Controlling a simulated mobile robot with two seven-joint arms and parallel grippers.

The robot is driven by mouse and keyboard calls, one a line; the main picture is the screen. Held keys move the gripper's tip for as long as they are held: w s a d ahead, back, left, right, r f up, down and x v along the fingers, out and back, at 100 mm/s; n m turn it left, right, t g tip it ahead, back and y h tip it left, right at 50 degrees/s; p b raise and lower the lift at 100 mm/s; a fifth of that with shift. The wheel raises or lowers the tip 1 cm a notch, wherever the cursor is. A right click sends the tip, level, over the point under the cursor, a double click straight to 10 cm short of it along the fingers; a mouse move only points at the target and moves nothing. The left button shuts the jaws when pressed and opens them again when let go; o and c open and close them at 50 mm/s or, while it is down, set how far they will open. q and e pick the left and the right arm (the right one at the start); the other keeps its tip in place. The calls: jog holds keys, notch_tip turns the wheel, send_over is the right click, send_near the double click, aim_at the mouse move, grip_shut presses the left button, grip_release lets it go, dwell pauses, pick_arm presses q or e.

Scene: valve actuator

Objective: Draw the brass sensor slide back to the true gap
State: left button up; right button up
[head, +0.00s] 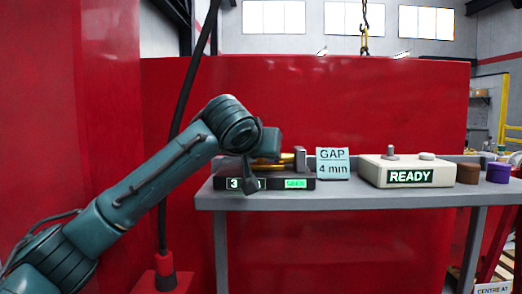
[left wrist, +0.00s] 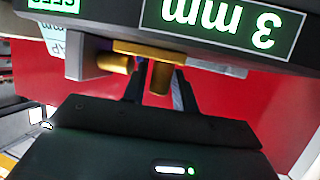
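The brass slide (head: 268,165) sits on a dark gauge base (head: 303,184) at the left of the bench, partly hidden behind my left arm. In the left wrist view, which is upside down, a brass post (left wrist: 161,77) hangs from a brass plate (left wrist: 150,50). My left gripper (left wrist: 158,90) has its two dark fingers apart, one on each side of the post; red shows between the left finger and the post. The gauge display (left wrist: 225,20) reads 3 mm, with a green SEEN light (left wrist: 52,4). A card (head: 333,163) reads GAP 4 mm. My right gripper is out of view.
A grey upright block (head: 300,158) stands at the right end of the slide. Further right on the grey bench (head: 350,198) are a cream box (head: 405,163) showing READY, a brown cylinder (head: 467,174) and a purple one (head: 498,173). A red panel (head: 300,90) stands behind.

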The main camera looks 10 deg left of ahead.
pick_arm(q)
grip_shut()
dwell(0.3)
